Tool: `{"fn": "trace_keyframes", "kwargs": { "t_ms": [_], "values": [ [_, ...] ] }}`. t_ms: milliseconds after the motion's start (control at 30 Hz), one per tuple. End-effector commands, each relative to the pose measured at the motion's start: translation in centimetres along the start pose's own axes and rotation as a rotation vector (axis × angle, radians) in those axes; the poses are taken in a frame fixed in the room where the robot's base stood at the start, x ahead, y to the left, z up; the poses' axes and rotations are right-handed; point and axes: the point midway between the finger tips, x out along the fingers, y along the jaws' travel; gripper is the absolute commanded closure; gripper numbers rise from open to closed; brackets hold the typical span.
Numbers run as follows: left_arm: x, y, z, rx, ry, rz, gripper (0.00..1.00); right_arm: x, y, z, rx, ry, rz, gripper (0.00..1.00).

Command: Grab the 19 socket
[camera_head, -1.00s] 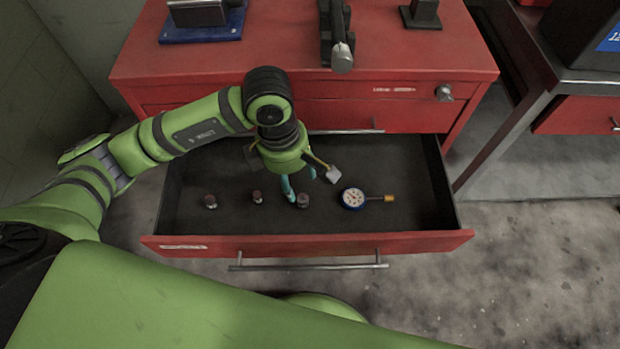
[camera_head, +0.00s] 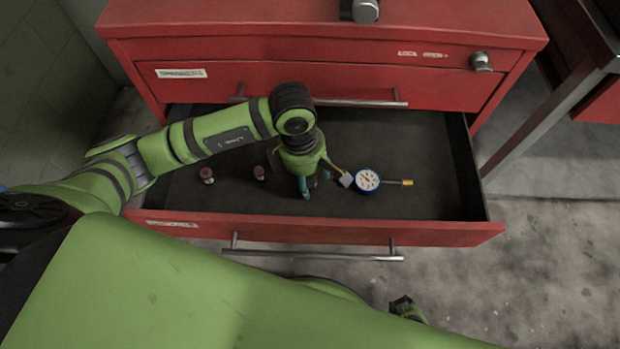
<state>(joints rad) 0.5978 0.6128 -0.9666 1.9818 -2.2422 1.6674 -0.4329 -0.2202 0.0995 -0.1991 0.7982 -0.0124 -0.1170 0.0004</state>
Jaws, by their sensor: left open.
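Two small metal sockets stand upright on the dark drawer floor: the left socket (camera_head: 207,175) and the middle socket (camera_head: 259,173). I cannot read any size mark on them. My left gripper (camera_head: 313,187) is inside the open drawer (camera_head: 330,233), to the right of the middle socket. It points down with its fingers apart. A third socket seems to be at its fingertips, mostly hidden by them, and I cannot tell whether they touch it. A small dark and green part of my own body shows at the bottom, perhaps my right gripper (camera_head: 407,308), too small to read.
A round dial gauge (camera_head: 367,180) with a blue rim and a brass-coloured end lies just right of the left gripper. The drawer's right part is bare. The red cabinet (camera_head: 320,48) rises behind the drawer. A metal table leg (camera_head: 545,125) stands at right.

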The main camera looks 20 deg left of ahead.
Motion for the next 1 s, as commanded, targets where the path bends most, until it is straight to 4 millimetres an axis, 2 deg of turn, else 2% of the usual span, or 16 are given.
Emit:
{"fn": "trace_keyframes", "kwargs": {
  "t_ms": [100, 333, 367, 400, 467, 500, 867, 1000],
  "values": [
    [0.9, 0.0, 0.0, 0.001, 0.001, 0.0, 0.44, 0.1, 0.0, 0.0, 0.0, 0.001, 0.0, 0.6],
    [1.0, 0.0, 0.0, 0.001, 0.001, 0.001, 0.44, 0.1, 0.0, 0.0, 0.0, 0.001, 0.0, 0.6],
    [1.0, 0.0, 0.0, 0.001, 0.001, 0.001, 0.56, 0.1, 0.0, 0.0, 0.0, 0.001, 0.0, 0.6],
    [1.0, 0.0, 0.0, 0.001, 0.001, 0.001, 0.72, 0.1, 0.0, -0.1, 0.0, 0.002, 0.0, 0.6],
    [1.0, 0.0, 0.0, 0.001, 0.0, 0.001, 0.96, 0.1, 0.0, -0.1, 0.0, 0.002, 0.0, 0.6],
    [1.0, 0.0, 0.0, 0.001, 0.0, 0.001, 1.0, 0.1, 0.0, -0.1, 0.0, 0.002, 0.0, 0.6],
    [0.8, 0.0, 0.0, 0.001, -0.001, 0.002, 1.0, 0.1, 0.0, -0.2, 0.0, 0.004, 0.0, 0.6],
    [-0.1, 0.1, 0.2, 0.001, -0.002, 0.004, 1.0, 0.0, 0.0, -0.2, 0.0, 0.004, 0.0, 0.6]
  ]
}}
